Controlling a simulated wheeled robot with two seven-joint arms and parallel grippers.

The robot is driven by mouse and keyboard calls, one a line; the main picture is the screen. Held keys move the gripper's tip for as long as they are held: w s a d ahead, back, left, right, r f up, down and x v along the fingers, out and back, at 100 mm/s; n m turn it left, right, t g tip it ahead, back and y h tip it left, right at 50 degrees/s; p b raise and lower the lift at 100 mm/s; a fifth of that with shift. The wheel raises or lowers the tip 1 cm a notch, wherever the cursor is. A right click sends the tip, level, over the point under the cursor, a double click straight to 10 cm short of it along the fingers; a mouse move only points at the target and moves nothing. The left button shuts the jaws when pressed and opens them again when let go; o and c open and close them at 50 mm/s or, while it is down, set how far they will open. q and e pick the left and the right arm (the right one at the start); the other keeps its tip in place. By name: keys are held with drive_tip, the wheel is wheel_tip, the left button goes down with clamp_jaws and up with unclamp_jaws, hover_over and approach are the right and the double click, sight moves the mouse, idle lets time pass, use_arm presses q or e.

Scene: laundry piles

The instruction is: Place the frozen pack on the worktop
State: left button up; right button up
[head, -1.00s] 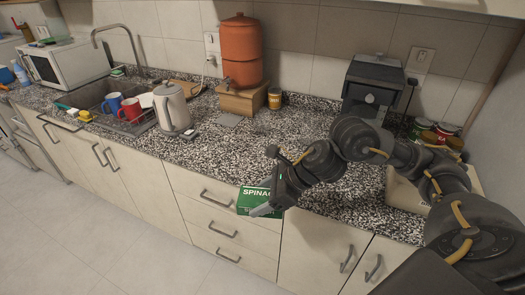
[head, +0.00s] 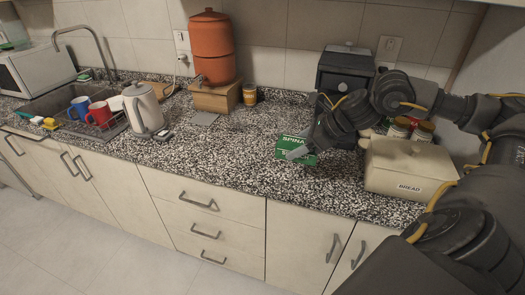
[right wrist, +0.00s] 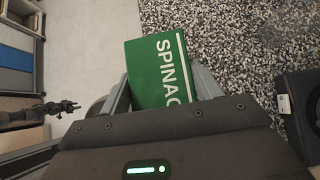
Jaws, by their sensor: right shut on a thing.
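The frozen pack is a green box of spinach (head: 293,144), held low over the speckled worktop (head: 235,160) near its front edge. My right gripper (head: 297,152) is shut on it. In the right wrist view the pack (right wrist: 158,70) sits between the two grey fingers of the right gripper (right wrist: 165,88), its white lettering showing. I cannot tell whether the pack's underside touches the worktop. My left gripper (right wrist: 62,107) seems to be the small dark claw at the left of the right wrist view, away from the pack; its jaws are unclear.
A cream bread bin (head: 405,168) and several jars stand right of the pack, with a dark boxy appliance (head: 345,70) behind. A kettle (head: 143,108), mugs, and an orange water dispenser (head: 212,48) on a wooden stand are further left. The worktop's middle is clear.

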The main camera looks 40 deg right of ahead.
drive_tip(key=w+f+p, duration=0.1)
drive_tip(key=w+f, duration=0.1)
drive_tip(key=w, duration=0.1)
drive_tip(key=w+d+f+p, duration=0.1)
drive_tip(key=w+f+p, duration=0.1)
drive_tip(key=w+f, duration=0.1)
drive_tip(key=w+f+p, duration=0.2)
drive_tip(key=w, duration=0.3)
drive_tip(key=shift+w+d+f, duration=0.15)
drive_tip(key=shift+w+f, duration=0.05)
drive_tip(key=shift+f, duration=0.2)
drive_tip(key=shift+w+d+f, duration=0.1)
drive_tip(key=shift+w+f, duration=0.25)
drive_tip(key=shift+f, duration=0.1)
drive_tip(key=shift+w+f, duration=0.15)
drive_tip(key=shift+f, duration=0.05)
wheel_tip(320, 180, down, 3)
drive_tip(key=shift+r+p, duration=0.1)
drive_tip(key=shift+p, duration=1.15)
drive_tip(key=shift+f, duration=0.25)
drive_tip(key=o, duration=1.2)
